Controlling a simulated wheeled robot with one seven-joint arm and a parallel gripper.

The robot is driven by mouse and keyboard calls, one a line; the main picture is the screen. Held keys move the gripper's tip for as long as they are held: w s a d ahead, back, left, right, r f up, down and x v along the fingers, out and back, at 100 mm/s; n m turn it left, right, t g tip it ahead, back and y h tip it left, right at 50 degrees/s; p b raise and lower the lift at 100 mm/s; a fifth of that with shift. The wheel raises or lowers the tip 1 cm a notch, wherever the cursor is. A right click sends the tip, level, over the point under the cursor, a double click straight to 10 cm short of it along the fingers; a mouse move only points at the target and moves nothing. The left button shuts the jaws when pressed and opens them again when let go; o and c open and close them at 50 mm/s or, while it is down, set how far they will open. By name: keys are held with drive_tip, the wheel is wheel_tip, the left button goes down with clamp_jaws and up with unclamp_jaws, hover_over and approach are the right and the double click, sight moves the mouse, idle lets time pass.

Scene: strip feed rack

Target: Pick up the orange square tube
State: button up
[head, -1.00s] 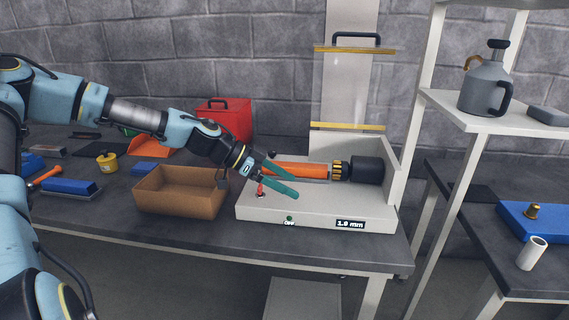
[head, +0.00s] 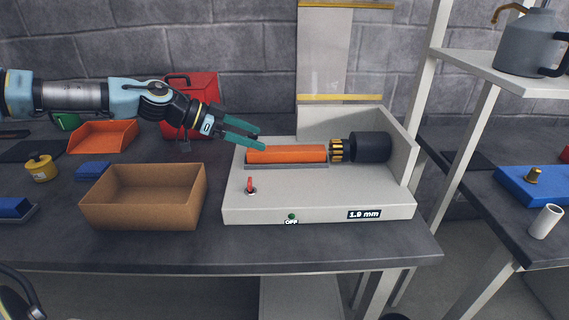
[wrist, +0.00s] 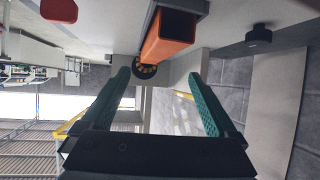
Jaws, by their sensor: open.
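The orange square tube (head: 287,154) lies level on a grey rest on the white machine (head: 320,200), its right end close to the brass-coloured chuck (head: 338,150). My gripper (head: 262,140) is open with teal fingers, at the tube's left end and just above or behind it; I cannot tell if they touch. In the wrist view the tube (wrist: 168,40) shows its open hollow end, beyond the fingertips and between their lines. My gripper (wrist: 162,80) has nothing between its fingers there.
A brown open box (head: 145,195) stands left of the machine. A red toolbox (head: 190,105) is behind my arm. A clear guard panel (head: 340,60) stands raised behind the tube.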

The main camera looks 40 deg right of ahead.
sight(284, 149)
drive_tip(key=shift+p+x, duration=0.75)
drive_tip(key=shift+x, duration=0.4)
drive_tip(key=p+x, duration=0.1)
drive_tip(key=x, duration=0.1)
drive_tip(key=p+x, duration=0.2)
drive_tip(key=x, duration=0.1)
drive_tip(key=shift+s+r, duration=0.1)
drive_tip(key=shift+s, duration=0.3)
drive_tip(key=shift+s+d+f, duration=0.1)
drive_tip(key=shift+d+f, duration=0.1)
drive_tip(key=shift+f, duration=0.1)
clamp_jaws()
